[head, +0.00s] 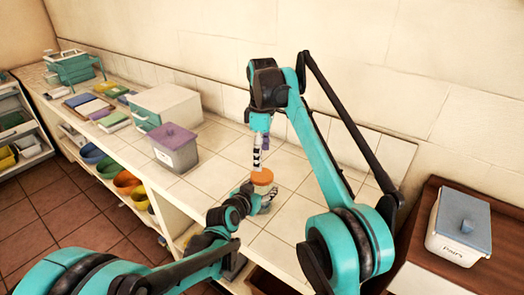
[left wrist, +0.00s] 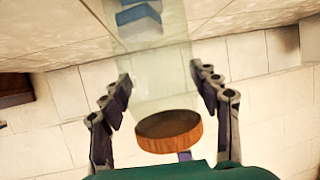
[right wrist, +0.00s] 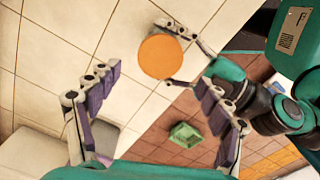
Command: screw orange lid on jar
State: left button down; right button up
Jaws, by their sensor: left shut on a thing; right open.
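The orange lid (head: 262,177) sits flat on top of the jar on the tiled counter. In the left wrist view the lid (left wrist: 169,131) is at the end of the clear jar (left wrist: 150,75); whether it is threaded on cannot be told. My left gripper (head: 267,196) is shut around the jar below the lid, low over the counter. My right gripper (head: 257,155) is open and empty, pointing down above the lid. In the right wrist view the round lid (right wrist: 161,57) appears beyond and between my right fingers, with the left fingers around it.
A grey bin with a purple lid (head: 174,148) and a white box (head: 165,107) stand left on the counter. A white canister with a blue lid (head: 460,226) is at the right. Coloured bowls (head: 126,182) fill the shelf below. Tiles behind the jar are clear; the wall is close.

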aim_at(262, 174)
notch_tip(262, 174, down, 7)
jog(key=shift+r, duration=0.2)
jog(key=shift+c, duration=0.4)
jog(key=c, duration=1.2)
jog(key=shift+o, duration=0.2)
jog(key=m, duration=1.1)
jog(key=o, duration=1.3)
